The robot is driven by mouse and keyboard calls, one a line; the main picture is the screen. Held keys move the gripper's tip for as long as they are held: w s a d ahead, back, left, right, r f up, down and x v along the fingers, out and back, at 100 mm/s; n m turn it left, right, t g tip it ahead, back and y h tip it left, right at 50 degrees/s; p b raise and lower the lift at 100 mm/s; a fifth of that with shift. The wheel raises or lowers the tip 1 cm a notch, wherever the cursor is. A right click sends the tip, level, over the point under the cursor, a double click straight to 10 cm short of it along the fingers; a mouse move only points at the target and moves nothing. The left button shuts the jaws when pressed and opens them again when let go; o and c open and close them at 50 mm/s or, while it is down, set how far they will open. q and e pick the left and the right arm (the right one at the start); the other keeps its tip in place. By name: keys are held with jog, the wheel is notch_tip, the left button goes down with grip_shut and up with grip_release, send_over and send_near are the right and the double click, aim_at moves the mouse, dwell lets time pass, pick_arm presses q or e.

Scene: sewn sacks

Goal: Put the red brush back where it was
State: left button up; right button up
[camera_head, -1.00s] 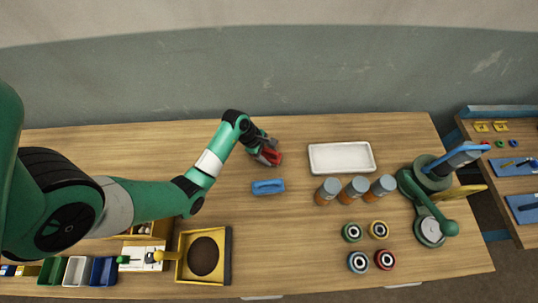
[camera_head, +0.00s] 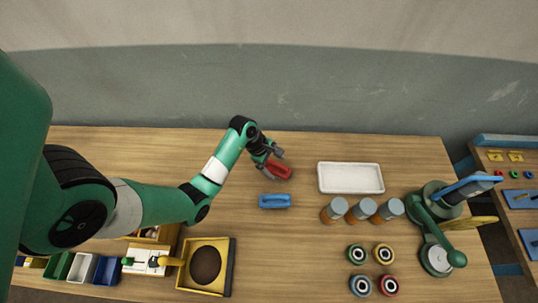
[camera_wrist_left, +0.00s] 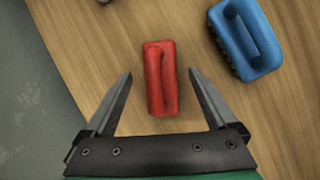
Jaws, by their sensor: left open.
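The red brush (camera_head: 279,169) lies on the wooden table near its back middle. It also shows in the left wrist view (camera_wrist_left: 160,78), upright in the picture, ahead of and partly between the spread fingers. My left gripper (camera_head: 271,161) is open, with its fingertips close to the brush; the wrist view shows gaps between the fingers (camera_wrist_left: 160,76) and both sides of the brush. A blue brush (camera_head: 275,201) lies just in front of the red one and also shows in the left wrist view (camera_wrist_left: 245,38). My right gripper does not show.
A white tray (camera_head: 351,189) lies to the right, with several orange, grey-topped jars (camera_head: 334,210) in front of it. Several round rolls (camera_head: 357,254) and a green jointed stand (camera_head: 438,260) are at the right. A yellow box (camera_head: 231,270) stands front left. Table behind the brushes is clear.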

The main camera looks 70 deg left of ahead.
pick_arm(q)
jog(key=p+v, duration=0.2)
jog(key=v, duration=0.6)
jog(key=shift+s+r, duration=0.15)
jog(key=shift+r, duration=0.2)
